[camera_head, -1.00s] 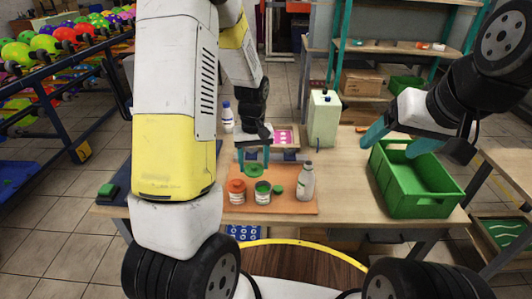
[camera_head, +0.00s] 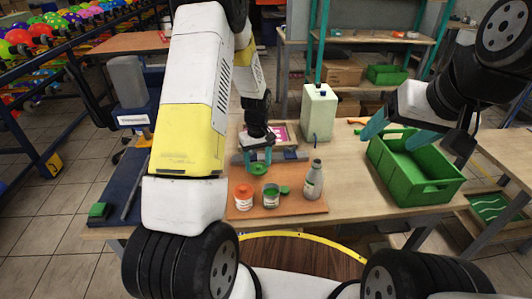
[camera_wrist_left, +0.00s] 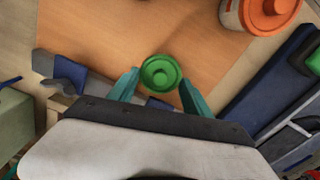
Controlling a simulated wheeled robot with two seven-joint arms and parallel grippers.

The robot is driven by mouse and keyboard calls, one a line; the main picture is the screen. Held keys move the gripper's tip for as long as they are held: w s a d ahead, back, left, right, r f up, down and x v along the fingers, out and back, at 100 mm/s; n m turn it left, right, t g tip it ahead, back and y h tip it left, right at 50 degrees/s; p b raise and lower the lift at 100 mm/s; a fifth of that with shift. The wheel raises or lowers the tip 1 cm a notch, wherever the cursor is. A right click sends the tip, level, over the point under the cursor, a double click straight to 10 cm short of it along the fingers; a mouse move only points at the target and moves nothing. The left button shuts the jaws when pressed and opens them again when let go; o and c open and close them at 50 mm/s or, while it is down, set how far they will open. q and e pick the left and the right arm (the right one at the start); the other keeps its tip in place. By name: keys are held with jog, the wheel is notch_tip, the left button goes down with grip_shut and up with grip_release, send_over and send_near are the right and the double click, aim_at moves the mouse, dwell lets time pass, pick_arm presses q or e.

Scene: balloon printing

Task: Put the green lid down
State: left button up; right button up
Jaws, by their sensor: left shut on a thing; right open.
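My left gripper (camera_head: 257,163) is shut on a green lid (camera_wrist_left: 160,72). In the left wrist view the round lid sits between the two teal fingertips, above the orange-brown mat (camera_wrist_left: 105,40). In the head view the held lid (camera_head: 258,170) shows at the fingertips, behind an open jar of green paint (camera_head: 271,197); its exact height over the mat is hard to tell. A small green round piece (camera_head: 285,190) lies on the mat beside that jar. My right gripper (camera_head: 392,131) is open and empty near the green crate's left rim.
A jar with an orange lid (camera_head: 243,197) and a grey bottle (camera_head: 314,180) flank the open jar. A pale green canister (camera_head: 319,112) and a framed pink print (camera_head: 284,135) stand behind. The green crate (camera_head: 415,185) is at right. The mat's front right is bare.

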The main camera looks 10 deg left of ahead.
pick_arm(q)
jog(key=shift+f, duration=1.1)
jog(key=shift+f, duration=0.15)
jog(key=o, duration=1.3)
